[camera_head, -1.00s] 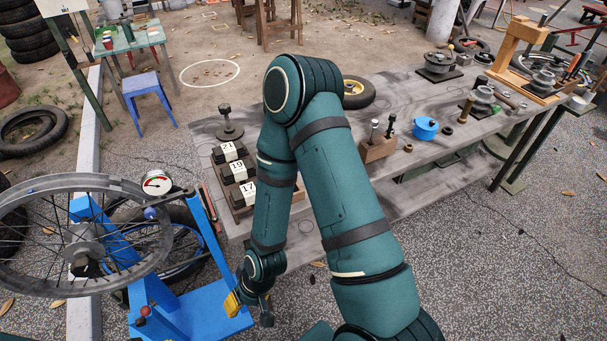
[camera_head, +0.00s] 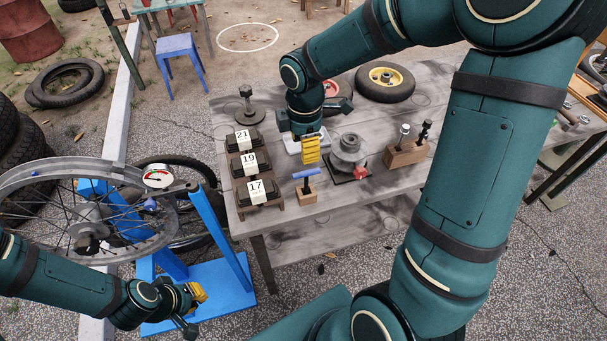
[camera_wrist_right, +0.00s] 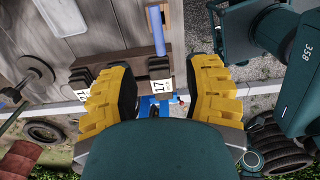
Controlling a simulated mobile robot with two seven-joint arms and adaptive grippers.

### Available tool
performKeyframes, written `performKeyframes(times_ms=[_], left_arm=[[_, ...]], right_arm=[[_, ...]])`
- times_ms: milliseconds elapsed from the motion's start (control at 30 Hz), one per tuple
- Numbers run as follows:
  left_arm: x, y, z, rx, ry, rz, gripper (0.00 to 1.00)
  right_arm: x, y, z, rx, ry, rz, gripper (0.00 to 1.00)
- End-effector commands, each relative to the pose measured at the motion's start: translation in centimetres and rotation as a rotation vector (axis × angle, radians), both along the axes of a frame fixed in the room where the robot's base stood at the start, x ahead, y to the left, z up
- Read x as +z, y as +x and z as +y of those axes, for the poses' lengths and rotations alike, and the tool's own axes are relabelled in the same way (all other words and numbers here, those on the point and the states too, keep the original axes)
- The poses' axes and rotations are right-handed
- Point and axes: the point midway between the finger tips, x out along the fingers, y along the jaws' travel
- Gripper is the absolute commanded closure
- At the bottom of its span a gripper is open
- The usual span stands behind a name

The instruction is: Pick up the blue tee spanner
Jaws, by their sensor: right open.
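The blue tee spanner (camera_head: 307,173) stands in a small wooden block (camera_head: 307,194) near the table's front edge, its blue crossbar on top. It also shows as a blue bar (camera_wrist_right: 155,30) at the top of the right wrist view. My right gripper (camera_head: 311,150) is over the table, just above and behind the spanner in the head view. In the wrist view its yellow fingers are spread wide, with nothing held (camera_wrist_right: 160,75). My left gripper (camera_head: 196,296) is low at the left by the blue stand; its jaws are too small to judge.
Numbered black holders 21, 19 and 17 (camera_head: 248,163) are left of the spanner. A grey flanged part with a red knob (camera_head: 349,155) and a wooden block with upright tools (camera_head: 406,152) are to its right. A bicycle wheel on a blue stand (camera_head: 215,285) is left of the table.

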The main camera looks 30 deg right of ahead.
Motion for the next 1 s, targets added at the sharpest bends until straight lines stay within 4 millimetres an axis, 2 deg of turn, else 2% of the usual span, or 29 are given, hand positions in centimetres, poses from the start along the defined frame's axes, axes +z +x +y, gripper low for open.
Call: performKeyframes(times_ms=[33,100,300,633,900,1000], left_arm=[[-0.5,0.0,0.0,0.000,0.000,0.000,1.00],[-0.9,0.1,0.0,0.000,0.000,-0.001,1.00],[-1.8,0.3,0.1,0.001,0.002,-0.006,1.00],[-2.3,0.4,0.1,0.002,0.001,-0.010,1.00],[-3.7,0.7,0.1,0.003,0.003,-0.016,1.00],[-3.8,0.7,0.1,0.003,0.003,-0.017,1.00]], right_arm=[[-1.4,-0.1,0.0,0.001,0.001,0.006,0.51],[-2.8,-0.1,0.1,0.000,0.002,0.006,0.51],[-6.1,0.0,0.0,-0.002,0.003,0.004,0.51],[-8.0,0.0,-0.2,-0.003,0.003,0.002,0.51],[-11.8,0.1,-0.7,-0.003,0.003,0.003,0.51],[-12.4,0.1,-0.7,-0.003,0.003,0.002,0.51]])
